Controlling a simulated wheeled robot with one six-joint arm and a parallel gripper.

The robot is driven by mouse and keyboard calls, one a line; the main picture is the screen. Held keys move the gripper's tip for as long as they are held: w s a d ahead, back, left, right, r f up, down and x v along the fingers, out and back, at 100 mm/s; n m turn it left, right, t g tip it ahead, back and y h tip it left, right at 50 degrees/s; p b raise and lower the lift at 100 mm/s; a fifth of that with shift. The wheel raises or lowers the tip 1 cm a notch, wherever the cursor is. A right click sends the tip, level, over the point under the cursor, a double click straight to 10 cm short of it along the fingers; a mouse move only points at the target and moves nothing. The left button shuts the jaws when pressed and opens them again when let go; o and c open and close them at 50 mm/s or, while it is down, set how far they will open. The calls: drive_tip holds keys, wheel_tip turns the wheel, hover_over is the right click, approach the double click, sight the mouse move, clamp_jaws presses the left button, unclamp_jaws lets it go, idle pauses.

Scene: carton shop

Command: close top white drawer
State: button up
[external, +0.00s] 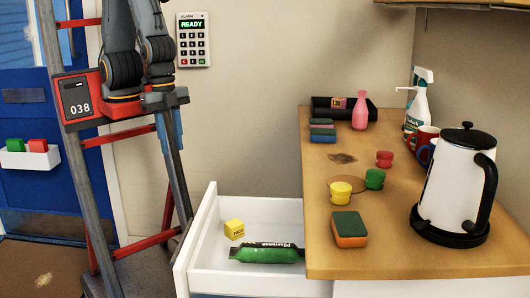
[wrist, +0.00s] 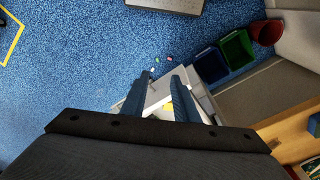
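The top white drawer (external: 217,262) stands pulled open from the wooden-topped counter in the external view, its front panel towards the left. A small yellow box (external: 234,229) and a green packet (external: 267,254) lie inside it. My gripper (external: 176,148) hangs above and to the left of the drawer front, apart from it, fingers pointing down. In the wrist view my gripper (wrist: 161,76) shows two blue fingers spread with nothing held between them. Part of the white drawer (wrist: 159,93) shows below and between the fingers, partly hidden by them.
The counter top (external: 400,255) bears a kettle (external: 455,185), a sponge (external: 349,229), small cups, a pink vase and a spray bottle. The wrist view shows blue floor (wrist: 70,70), a green bin (wrist: 236,50) and a blue bin (wrist: 211,65).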

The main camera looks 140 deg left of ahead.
drive_tip(key=d+f+m, duration=0.1)
drive_tip(key=d+f+m+b, duration=0.1)
drive_tip(key=m, duration=0.1)
drive_tip(key=d+f+m+g+y+b, duration=0.1)
drive_tip(key=f+m, duration=0.1)
drive_tip(key=shift+s+d, duration=0.1)
drive_tip(key=shift+d, duration=0.1)
clamp_jaws()
drive_tip(key=w+d+f+m+t+y+b, duration=0.3)
drive_tip(key=w+d+f+m+b, duration=0.15)
drive_tip(key=d+m, duration=0.55)
drive_tip(key=w+d+f+m+t+y+b, duration=0.4)
drive_tip(key=d+m, duration=0.3)
drive_tip(key=m, duration=0.5)
drive_tip(key=r+p+x, duration=0.1)
drive_tip(key=p+x, duration=0.1)
drive_tip(key=x, duration=1)
drive_tip(key=shift+w+a+h+p, duration=0.4)
drive_tip(key=shift+w, duration=0.05)
